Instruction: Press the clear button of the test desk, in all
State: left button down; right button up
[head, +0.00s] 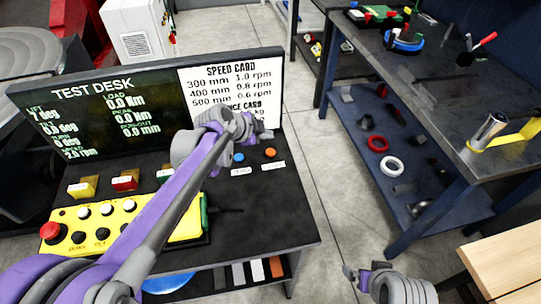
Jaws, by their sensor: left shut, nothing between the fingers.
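The test desk (290,215) stands at the left, with a dark upright screen (85,110) at its back. A blue button (239,157) and an orange button (270,152) sit on the desk top, each with a small white label in front. The label text is too small to read, so I cannot tell which is the clear button. My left gripper (265,133) is shut and empty, just behind the two buttons in the picture. Its height above the desk is unclear, and I see no contact with either button. My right gripper (361,275) is low at the bottom right, away from the desk.
A yellow control box (185,229) with a red stop knob (50,231) lies at the desk's front left. A white speed card (230,88) is on the screen's right. A dark workbench (430,85) with tools stands at the right. Floor is clear between desk and workbench.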

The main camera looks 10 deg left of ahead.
aim_at(267, 153)
pick_arm(q)
notch_tip(267, 153, down, 4)
jog(key=shift+r+b, duration=0.1)
jog(key=shift+b, duration=0.8)
jog(key=shift+f, duration=0.25)
pick_arm(e)
jog(key=f, duration=0.3)
jog(key=shift+s, duration=0.2)
dwell(0.6)
pick_arm(q)
jog(key=shift+f, duration=0.4)
pick_arm(e)
jog(key=shift+f, duration=0.15)
pick_arm(q)
jog(key=shift+f+b, duration=0.4)
jog(key=shift+b, duration=0.05)
pick_arm(e)
jog(key=shift+f, duration=0.15)
dwell(0.4)
pick_arm(q)
jog(key=shift+r+p, duration=0.75)
jog(key=shift+r, duration=0.1)
pick_arm(e)
jog(key=shift+r, duration=0.75)
pick_arm(q)
jog(key=shift+r, duration=0.1)
pick_arm(e)
jog(key=shift+r, duration=0.1)
